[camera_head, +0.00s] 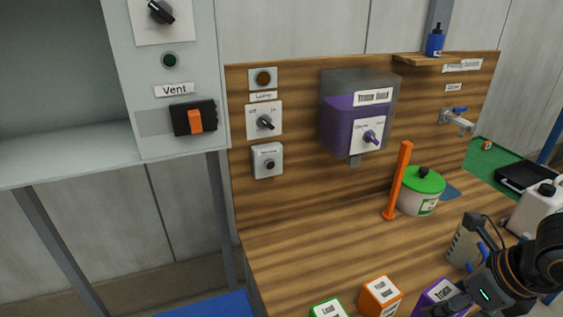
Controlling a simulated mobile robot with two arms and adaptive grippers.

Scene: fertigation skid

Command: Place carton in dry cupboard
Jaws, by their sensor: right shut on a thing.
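My right gripper (458,272) is at the lower right, shut on a purple carton with a white label (432,292). Part of the carton is hidden by the gripper and the picture's lower edge. I cannot tell whether it still touches the bench. An orange carton (381,296) and a green-and-white carton (328,309) stand to its left on the bench. A pale grey open cupboard (70,153) is at the left, with a bare floor; no name for it shows. My left gripper is not in view.
The cupboard's side panel has a "Vent" switch (195,118). On the wooden bench (310,255) stand an orange post (398,182), a green-lidded tub (420,192) and a grey container (463,246). A purple-filled tank (345,125) hangs on the backboard. The bench's left part is clear.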

